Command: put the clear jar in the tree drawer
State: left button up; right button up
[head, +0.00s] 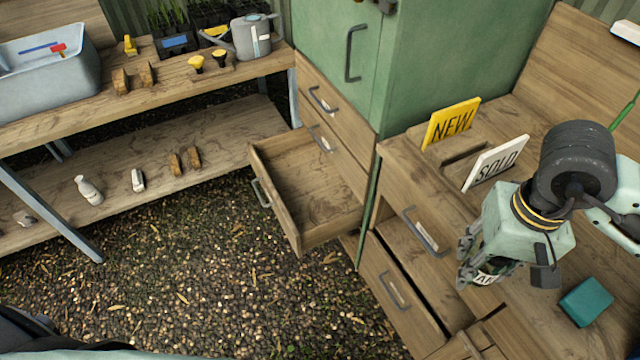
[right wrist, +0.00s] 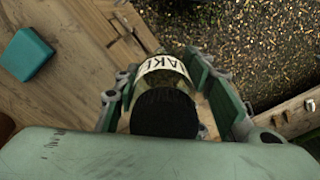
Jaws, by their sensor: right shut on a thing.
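The clear jar (right wrist: 165,75) has a dark lid and a white label with black letters. My right gripper (right wrist: 165,100) is shut around it. In the head view my right gripper (head: 470,258) holds the jar (head: 487,276) above the right-hand bench, near its drawer side; the gripper hides most of the jar. A wooden drawer (head: 283,228) under the green cabinet is pulled well out and looks empty. Small labels by the handles of other drawers are too small to read, so I cannot tell which drawer is the tree one. My left gripper is not in view.
A yellow NEW sign (head: 452,122) and a white SOLD sign (head: 495,162) stand on the right bench, near a teal block (head: 586,301). Shut drawers (head: 335,105) sit behind the open one. A shelf bench (head: 190,85) stands at left. Gravel floor is clear.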

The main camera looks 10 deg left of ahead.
aim_at(302, 191)
jog(key=i+j+u, duration=0.2)
jog(key=i+j, duration=0.2)
jog(key=j, duration=0.25)
jog(key=i+j+u, duration=0.2)
jog(key=i+j, duration=0.2)
jog(key=j, duration=0.25)
jog(key=i+j+u, duration=0.2)
jog(key=i+j, duration=0.3)
jog(key=j, duration=0.05)
